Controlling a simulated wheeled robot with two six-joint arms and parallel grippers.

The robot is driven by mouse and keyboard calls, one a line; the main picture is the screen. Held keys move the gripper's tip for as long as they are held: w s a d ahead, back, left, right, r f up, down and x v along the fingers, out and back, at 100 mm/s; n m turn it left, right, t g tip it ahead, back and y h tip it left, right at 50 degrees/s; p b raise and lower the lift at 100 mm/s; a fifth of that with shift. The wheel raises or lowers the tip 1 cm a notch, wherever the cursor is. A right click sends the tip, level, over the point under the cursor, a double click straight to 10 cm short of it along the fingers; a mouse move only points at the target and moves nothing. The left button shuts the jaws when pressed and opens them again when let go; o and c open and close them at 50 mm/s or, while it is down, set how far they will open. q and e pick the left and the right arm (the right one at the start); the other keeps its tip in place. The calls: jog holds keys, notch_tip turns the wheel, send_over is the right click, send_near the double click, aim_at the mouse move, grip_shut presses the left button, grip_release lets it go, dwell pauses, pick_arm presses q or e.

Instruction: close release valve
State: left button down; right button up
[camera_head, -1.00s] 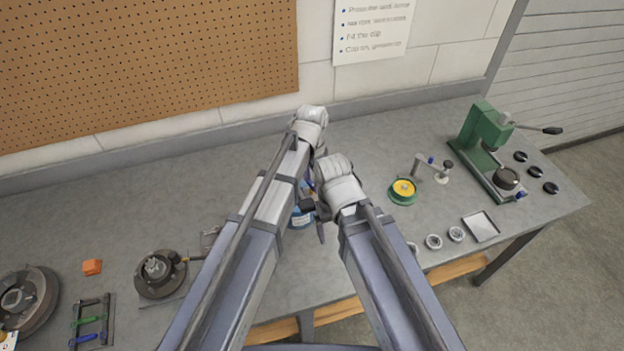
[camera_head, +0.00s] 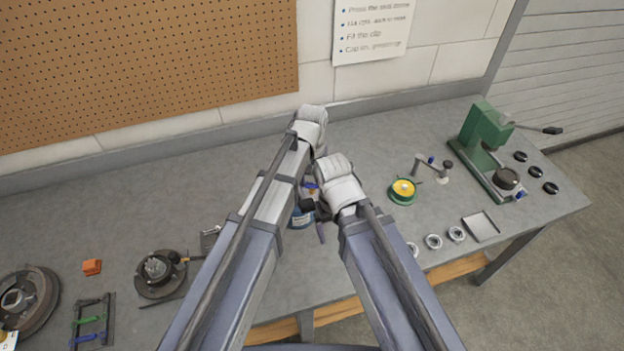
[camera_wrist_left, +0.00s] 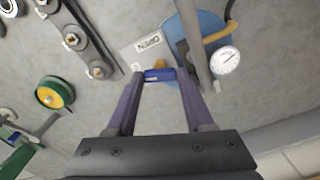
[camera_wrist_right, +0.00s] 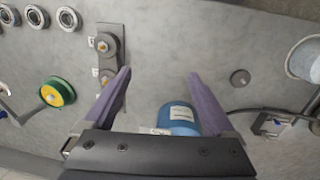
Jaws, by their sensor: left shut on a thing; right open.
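In the left wrist view my left gripper (camera_wrist_left: 159,76) is shut on a small blue cylindrical handle (camera_wrist_left: 160,74), held crosswise between the fingertips. I take this to be the release valve's handle. A plate reading OPEN (camera_wrist_left: 148,42) lies just beyond it. A blue tank (camera_wrist_left: 205,22) with a round white gauge (camera_wrist_left: 226,60) is to the right. My right gripper (camera_wrist_right: 159,74) is open, with nothing held. A blue labelled container (camera_wrist_right: 181,116) shows between its fingers, nearer the right one; contact cannot be told. In the head view my arms largely hide the valve.
A green press (camera_head: 480,140) stands at the bench's right end. A green and yellow reel (camera_head: 403,190), metal rings (camera_head: 434,241) and a small tray (camera_head: 481,226) lie right of my arms. A brake disc assembly (camera_head: 160,272) and orange block (camera_head: 92,267) are left. The back middle is clear.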

pick_arm(q)
jog(key=shift+n, duration=1.9)
jog(key=shift+c, duration=1.4)
grip_release()
